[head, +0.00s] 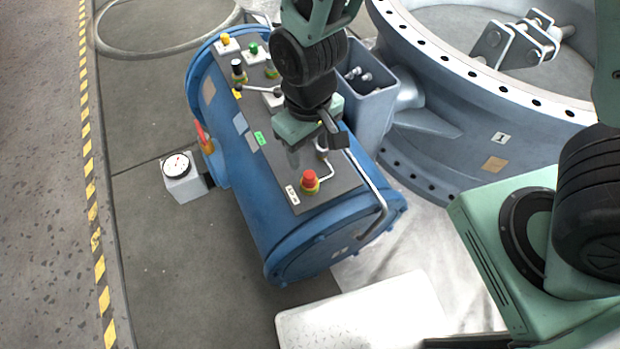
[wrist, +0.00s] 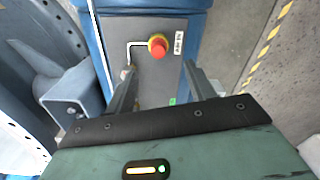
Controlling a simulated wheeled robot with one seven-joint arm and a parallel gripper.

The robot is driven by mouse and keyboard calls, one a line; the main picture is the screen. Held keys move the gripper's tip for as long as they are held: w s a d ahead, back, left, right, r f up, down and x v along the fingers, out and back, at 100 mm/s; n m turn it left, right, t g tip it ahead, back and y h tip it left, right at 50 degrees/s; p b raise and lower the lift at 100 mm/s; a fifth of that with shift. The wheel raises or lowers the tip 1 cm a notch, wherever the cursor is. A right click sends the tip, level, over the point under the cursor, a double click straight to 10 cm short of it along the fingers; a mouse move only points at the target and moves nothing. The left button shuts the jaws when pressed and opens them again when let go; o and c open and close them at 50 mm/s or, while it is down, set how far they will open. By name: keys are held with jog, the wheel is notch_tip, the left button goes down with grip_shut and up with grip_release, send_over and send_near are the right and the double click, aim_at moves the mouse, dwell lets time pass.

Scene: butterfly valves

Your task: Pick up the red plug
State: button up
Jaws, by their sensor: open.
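A red mushroom-shaped plug (head: 310,177) sits in a yellow collar at the near end of the dark grey panel (head: 340,182) on the blue cylinder. It shows upper middle in the wrist view (wrist: 157,45), beyond the fingertips and roughly in line with the gap between them. My gripper (head: 308,156) points down over the panel, just behind the plug in the head view. Its two fingers are apart with nothing between them, as the wrist view shows (wrist: 159,70). The fingers do not appear to touch the plug.
A bent metal rail (head: 376,185) runs along the panel's right side. A blue-grey open box (head: 375,105) and a large flanged valve ring (head: 470,130) stand right. Levers and knobs fill the panel's far end. A gauge box (head: 183,180) stands on the floor left.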

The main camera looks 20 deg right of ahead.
aim_at(309, 174)
notch_tip(309, 174, down, 6)
jog(key=shift+r, duration=0.25)
jog(key=f, duration=0.5)
jog(key=shift+w+d+b, duration=0.1)
jog(key=shift+w+b, duration=0.15)
jog(key=shift+b, duration=0.15)
jog(key=c, duration=1)
